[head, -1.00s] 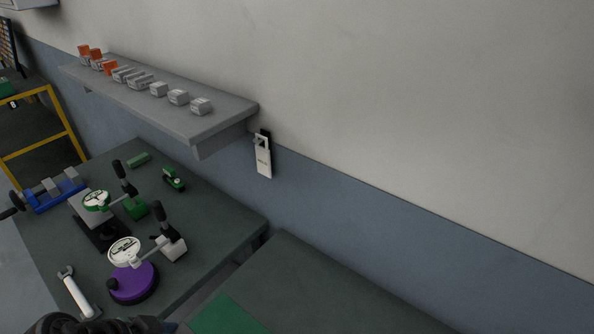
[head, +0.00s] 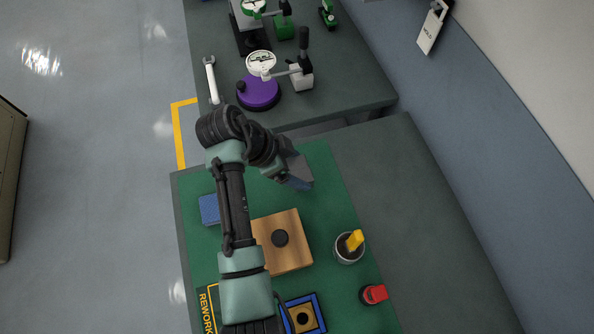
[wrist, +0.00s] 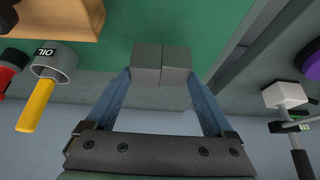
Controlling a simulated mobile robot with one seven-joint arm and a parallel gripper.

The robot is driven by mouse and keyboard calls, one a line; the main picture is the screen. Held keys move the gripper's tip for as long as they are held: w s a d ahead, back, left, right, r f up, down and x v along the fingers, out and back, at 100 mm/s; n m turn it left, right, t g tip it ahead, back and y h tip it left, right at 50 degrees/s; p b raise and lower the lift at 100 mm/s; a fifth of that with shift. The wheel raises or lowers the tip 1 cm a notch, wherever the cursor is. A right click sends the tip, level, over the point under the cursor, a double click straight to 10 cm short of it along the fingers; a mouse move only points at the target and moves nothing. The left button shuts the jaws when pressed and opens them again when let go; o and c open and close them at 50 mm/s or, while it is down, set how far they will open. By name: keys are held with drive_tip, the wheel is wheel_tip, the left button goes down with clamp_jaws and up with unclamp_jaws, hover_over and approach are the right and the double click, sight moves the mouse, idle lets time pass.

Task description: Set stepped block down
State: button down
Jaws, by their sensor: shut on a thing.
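The grey stepped block (wrist: 161,64) is between the fingertips of my gripper (wrist: 161,76) in the wrist view. It shows two grey faces with a seam or step between them. My gripper is shut on it, with one blue finger on each side.
On the mat are a wooden board (head: 295,262) with a dark disc, a blue block (head: 209,209), an oil cup (head: 346,250) with a yellow handle, a red-topped item (head: 374,294) and a blue-framed tray (head: 318,309). A purple-based dial stand (head: 259,96) is on the neighbouring bench.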

drive_tip(key=shift+f, duration=1.6)
unclamp_jaws()
drive_tip(key=shift+f, duration=0.15)
drive_tip(key=b+v, duration=0.1)
drive_tip(key=v, duration=1.1)
drive_tip(key=w+r+n+t+y, duration=0.25)
drive_tip(key=w+r+t, duration=0.25)
drive_tip(key=w+r, duration=0.35)
wheel_tip(320, 180, up, 43)
drive_tip(key=n+t+y, duration=0.3)
drive_tip(key=n+t, duration=0.7)
drive_tip(key=t, duration=0.8)
hover_over(296, 175)
drive_tip(key=s+r+n+t, duration=0.2)
drive_tip(key=s+r, duration=0.2)
drive_tip(key=s, duration=0.1)
drive_tip(key=shift+s+d+r+t, duration=0.2)
drive_tip(key=shift+s+d+t, duration=0.1)
drive_tip(key=shift+d, duration=0.15)
